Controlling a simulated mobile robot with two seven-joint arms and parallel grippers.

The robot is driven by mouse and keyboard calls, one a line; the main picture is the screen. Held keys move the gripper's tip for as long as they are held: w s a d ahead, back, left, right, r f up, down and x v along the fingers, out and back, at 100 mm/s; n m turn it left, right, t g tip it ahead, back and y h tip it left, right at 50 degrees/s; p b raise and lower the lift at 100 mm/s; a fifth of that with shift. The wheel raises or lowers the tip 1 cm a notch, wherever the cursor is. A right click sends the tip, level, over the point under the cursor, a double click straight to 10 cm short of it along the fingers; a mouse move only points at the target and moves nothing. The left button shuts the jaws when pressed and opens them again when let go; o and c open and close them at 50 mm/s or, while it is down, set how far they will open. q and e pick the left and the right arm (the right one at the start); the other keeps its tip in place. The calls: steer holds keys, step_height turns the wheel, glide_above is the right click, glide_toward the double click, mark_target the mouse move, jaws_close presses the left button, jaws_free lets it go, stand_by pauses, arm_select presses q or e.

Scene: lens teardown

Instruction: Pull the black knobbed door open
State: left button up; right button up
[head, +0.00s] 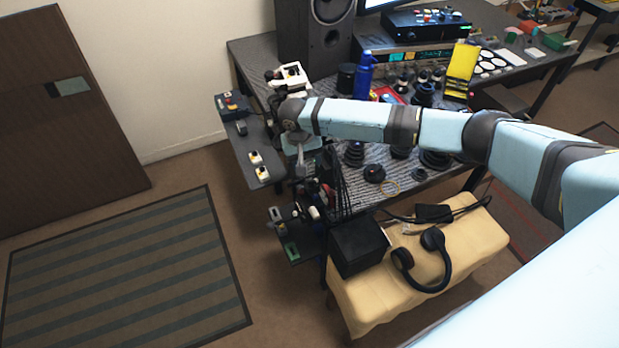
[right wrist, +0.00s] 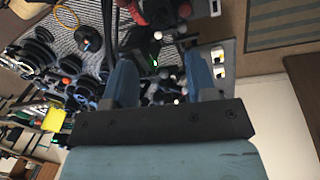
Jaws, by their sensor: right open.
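I cannot make out a black door with a knob for certain in either view. A dark brown door (head: 65,110) with a small plate (head: 70,87) stands at the left of the head view, far from my gripper. My right gripper (head: 301,165) points down at the left end of the workbench, partly hidden by my wrist. In the right wrist view my right gripper (right wrist: 160,60) has its two blue fingers apart, with nothing clearly held between them. Dark parts and cables lie beyond the fingers. My left gripper is not in view.
The workbench (head: 250,55) carries a speaker (head: 312,35), a blue bottle (head: 365,75) and several lens parts. A side shelf (head: 250,145) with switch boxes juts left. A black box (head: 357,245) and headphones (head: 425,262) rest on a cloth-covered bench (head: 380,305). The striped rug (head: 130,275) is clear.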

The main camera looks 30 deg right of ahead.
mark_target(311, 181)
steer(key=f, duration=0.3)
steer(key=d+f, duration=0.1)
steer(key=f, duration=0.5)
steer(key=shift+s+d, duration=0.15)
steer(key=shift+s, duration=0.05)
steer(key=c, duration=0.7)
